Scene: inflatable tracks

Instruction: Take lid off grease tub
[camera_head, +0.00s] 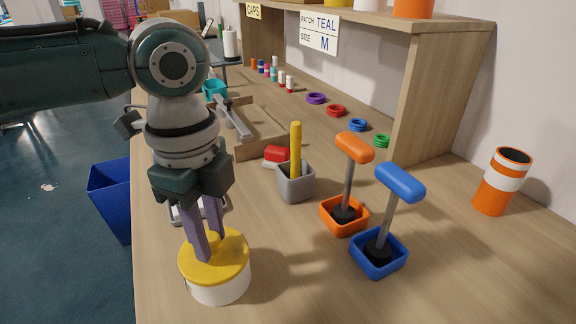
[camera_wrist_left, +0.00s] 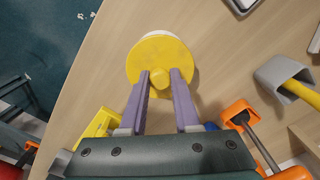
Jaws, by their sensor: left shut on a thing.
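The grease tub (camera_head: 220,288) is a short white cylinder near the front left edge of the bench. Its round yellow lid (camera_head: 236,262) sits over its top in the head view. The lid (camera_wrist_left: 160,50) also shows in the left wrist view, with a strip of white tub at its far edge. My left gripper (camera_head: 212,250) reaches down from above and is shut on the lid's yellow knob (camera_wrist_left: 159,77), between its two purple fingers. Whether a gap lies under the lid I cannot tell. My right gripper is in neither view.
Right of the tub stand a grey holder (camera_head: 296,184) with a yellow stick, an orange-handled tool (camera_head: 354,147) and a blue-handled tool (camera_head: 400,183) in square cups. A blue bin (camera_head: 110,198) is on the floor to the left. Bench in front of the cups is clear.

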